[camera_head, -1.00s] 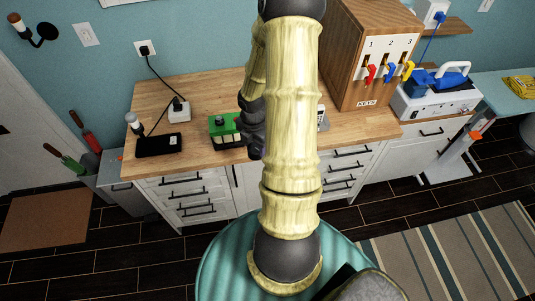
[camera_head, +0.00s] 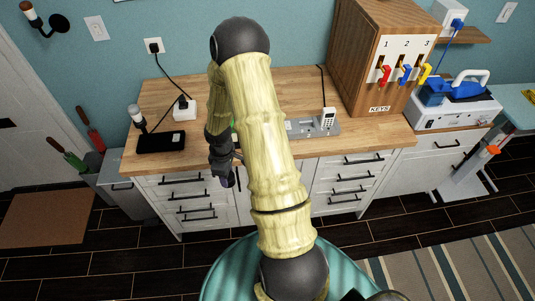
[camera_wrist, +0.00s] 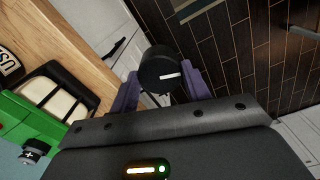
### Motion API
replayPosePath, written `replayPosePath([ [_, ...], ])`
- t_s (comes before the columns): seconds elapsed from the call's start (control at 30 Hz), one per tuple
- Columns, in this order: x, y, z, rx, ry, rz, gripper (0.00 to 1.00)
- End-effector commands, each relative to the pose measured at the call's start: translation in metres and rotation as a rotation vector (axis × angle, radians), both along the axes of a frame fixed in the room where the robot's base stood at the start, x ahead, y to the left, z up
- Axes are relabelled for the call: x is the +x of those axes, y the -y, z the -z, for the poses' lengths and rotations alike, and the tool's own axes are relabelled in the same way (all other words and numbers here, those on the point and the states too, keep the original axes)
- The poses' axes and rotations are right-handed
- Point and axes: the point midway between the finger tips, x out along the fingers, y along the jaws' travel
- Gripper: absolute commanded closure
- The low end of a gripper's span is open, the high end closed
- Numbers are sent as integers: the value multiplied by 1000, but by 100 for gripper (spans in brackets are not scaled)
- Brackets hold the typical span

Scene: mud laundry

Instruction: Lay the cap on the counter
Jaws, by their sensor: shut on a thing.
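The cap (camera_wrist: 158,65) is a short black cylinder with a white line on its face in the wrist view. My gripper (camera_wrist: 160,88) is shut on it, with a purple finger on each side. In the head view my gripper (camera_head: 222,172) is at the front edge of the wooden counter (camera_head: 290,92); the cap is hard to make out there. In the wrist view the cap shows against the floor and white cabinet fronts, beyond the edge of the counter (camera_wrist: 75,38).
A green box with pale cells (camera_wrist: 35,120) is beside my gripper, mostly hidden in the head view. A black part lettered "US" (camera_wrist: 8,66) is nearby. A black tray (camera_head: 160,142), a grey panel with keypad (camera_head: 315,127) and a key cabinet (camera_head: 350,60) stand on the counter.

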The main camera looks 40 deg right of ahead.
Motion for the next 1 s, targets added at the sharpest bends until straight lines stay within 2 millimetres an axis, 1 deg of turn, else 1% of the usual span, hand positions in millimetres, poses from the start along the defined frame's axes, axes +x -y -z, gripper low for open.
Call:
replayPosePath([
  [0.03, 4, -10, 16, -1, -1, 52, 80],
  [0.1, 9, -21, 30, 0, -2, 143, 80],
  [0.4, 24, -72, 85, -5, -4, 531, 80],
  [0.5, 27, -85, 97, -6, -4, 633, 80],
  [0.67, 29, -95, 105, -7, -4, 719, 80],
  [1.0, 29, -95, 104, -6, -3, 729, 80],
])
